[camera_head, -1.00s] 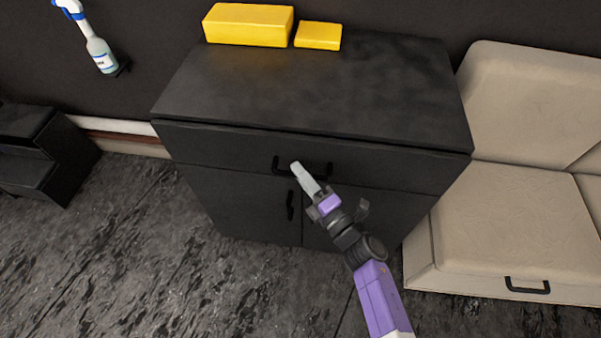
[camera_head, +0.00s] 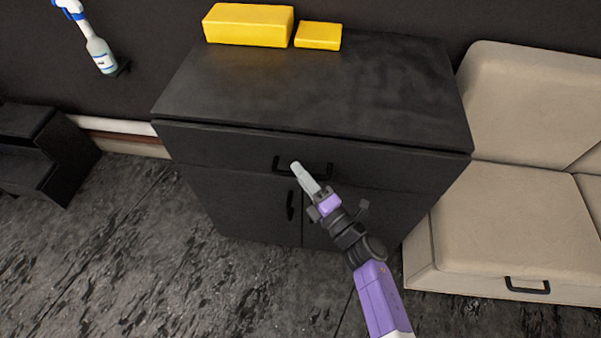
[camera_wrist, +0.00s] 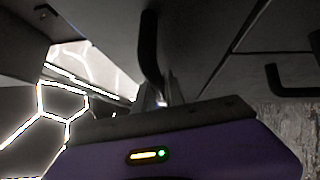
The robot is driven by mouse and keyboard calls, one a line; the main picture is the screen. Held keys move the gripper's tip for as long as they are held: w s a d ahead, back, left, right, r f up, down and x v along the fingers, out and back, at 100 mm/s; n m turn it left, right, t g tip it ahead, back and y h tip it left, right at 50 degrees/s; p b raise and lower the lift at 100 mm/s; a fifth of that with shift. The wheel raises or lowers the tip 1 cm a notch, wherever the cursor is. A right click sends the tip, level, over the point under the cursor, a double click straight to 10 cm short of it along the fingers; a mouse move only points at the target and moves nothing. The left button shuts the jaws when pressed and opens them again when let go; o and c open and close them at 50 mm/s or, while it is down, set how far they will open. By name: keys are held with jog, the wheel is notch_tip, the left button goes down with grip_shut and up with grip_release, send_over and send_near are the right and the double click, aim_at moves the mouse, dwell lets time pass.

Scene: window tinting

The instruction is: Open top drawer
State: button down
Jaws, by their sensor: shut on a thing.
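The black cabinet (camera_head: 320,90) stands against the wall, with its top drawer (camera_head: 225,146) running across the front above two doors. The drawer looks closed in the head view. Its black bar handle (camera_head: 318,172) is on the middle of the drawer front. In the wrist view, the handle (camera_wrist: 150,50) runs down to my gripper's fingers (camera_wrist: 160,97); the fingertips are partly hidden there.
A door handle (camera_head: 290,205) sits just below the drawer, left of my gripper. Two yellow boxes (camera_head: 248,25) rest on the cabinet top. A beige sofa (camera_head: 510,215) stands close on the right. The floor (camera_head: 130,250) at front left is clear.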

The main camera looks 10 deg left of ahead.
dwell(0.3)
jog(key=s+a, duration=0.1)
jog(key=s, duration=3.3)
jog(key=shift+p, duration=0.4)
jog(key=shift+s, duration=0.1)
jog(key=c, duration=1.4)
grip_release()
jog(key=b+v, duration=0.1)
jog(key=v, duration=0.6)
jog(key=shift+s+d, duration=0.2)
jog(key=shift+s, duration=0.1)
jog(key=shift+f, duration=0.1)
